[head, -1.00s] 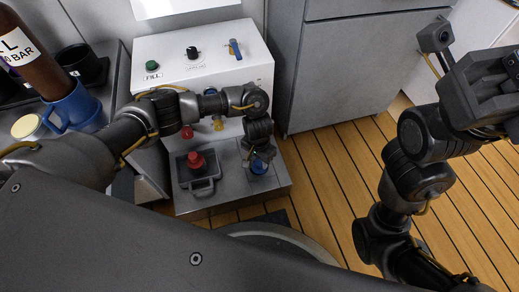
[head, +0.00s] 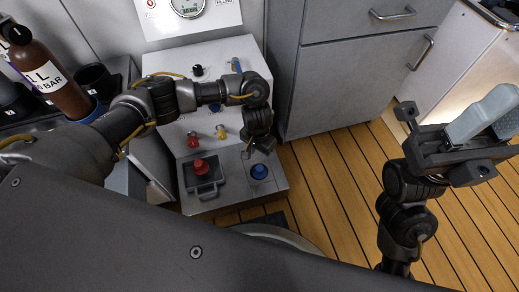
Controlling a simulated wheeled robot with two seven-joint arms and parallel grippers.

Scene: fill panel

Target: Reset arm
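The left arm reaches in from the left over the grey-white panel (head: 226,118). My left gripper (head: 258,148) hangs down just above and behind the blue knob (head: 259,171) on the panel's lower ledge. The gap between its fingers is too small and dark to judge, and I see nothing held in it.
A red knob (head: 200,167) sits on the ledge left of the blue one. A brown bottle (head: 66,92) stands tilted at the left, its base in a blue holder. A gauge (head: 187,5) is above the panel. Grey drawers (head: 350,80) stand behind; the wooden floor (head: 335,195) is clear.

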